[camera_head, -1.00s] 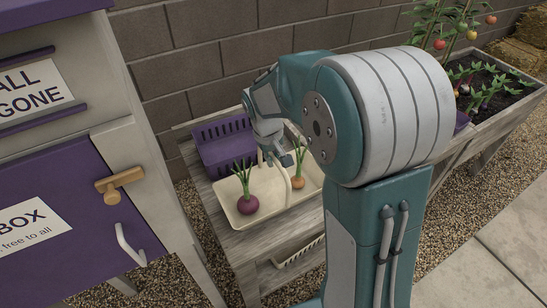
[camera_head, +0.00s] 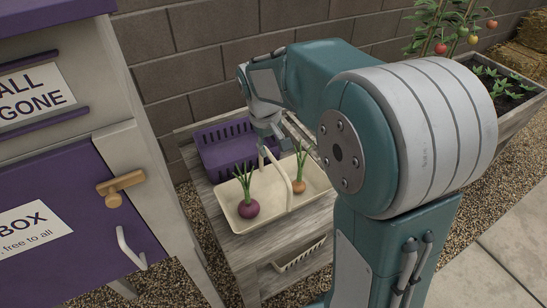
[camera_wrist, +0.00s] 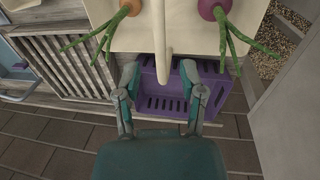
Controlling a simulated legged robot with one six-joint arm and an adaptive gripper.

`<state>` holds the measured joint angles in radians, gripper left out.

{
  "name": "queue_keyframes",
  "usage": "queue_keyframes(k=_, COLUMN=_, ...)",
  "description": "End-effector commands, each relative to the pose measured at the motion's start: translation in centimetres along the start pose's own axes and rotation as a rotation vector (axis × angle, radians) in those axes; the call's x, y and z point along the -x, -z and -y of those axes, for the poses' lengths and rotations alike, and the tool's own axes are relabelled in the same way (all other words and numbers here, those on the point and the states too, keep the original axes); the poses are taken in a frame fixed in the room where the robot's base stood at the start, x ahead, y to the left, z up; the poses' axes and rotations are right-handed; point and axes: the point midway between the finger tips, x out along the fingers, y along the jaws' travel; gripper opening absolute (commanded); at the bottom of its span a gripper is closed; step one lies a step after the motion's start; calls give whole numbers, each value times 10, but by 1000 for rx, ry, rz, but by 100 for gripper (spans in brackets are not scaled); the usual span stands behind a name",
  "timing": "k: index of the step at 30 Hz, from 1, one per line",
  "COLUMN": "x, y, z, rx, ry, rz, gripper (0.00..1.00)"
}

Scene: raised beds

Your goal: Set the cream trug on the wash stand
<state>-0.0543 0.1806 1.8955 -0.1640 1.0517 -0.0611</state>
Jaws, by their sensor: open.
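The cream trug (camera_head: 246,222) sits on a weathered wooden stand (camera_head: 225,252), with its arched handle (camera_head: 282,171) across its middle. A purple turnip-like root (camera_head: 249,208) lies left of the handle and an orange carrot (camera_head: 299,186) right of it. In the wrist view the trug's handle (camera_wrist: 164,45) runs down towards the space between my fingertips. My gripper (camera_wrist: 160,70) is open, its fingers one on each side of the handle's near end. In the head view my gripper (camera_head: 268,148) is beside the handle; contact cannot be told.
A purple slatted crate (camera_head: 215,150) stands behind the trug on the same stand. A purple and cream cabinet (camera_head: 75,195) with a wooden latch is close on the left. A block wall (camera_head: 190,60) is behind; a planter bed (camera_head: 510,100) is at the right.

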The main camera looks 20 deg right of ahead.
Motion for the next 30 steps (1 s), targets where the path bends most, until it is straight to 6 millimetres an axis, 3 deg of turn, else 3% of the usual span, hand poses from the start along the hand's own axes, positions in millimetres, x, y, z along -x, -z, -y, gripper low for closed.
queue_keyframes(k=6, x=41, y=0, z=0, rx=1, ry=-1, rz=-4, gripper=52)
queue_keyframes(k=14, x=60, y=-5, z=0, rx=-4, ry=2, rz=-11, gripper=52)
queue_keyframes(k=30, x=97, y=-108, z=10, rx=-112, ry=47, rz=-239, gripper=52)
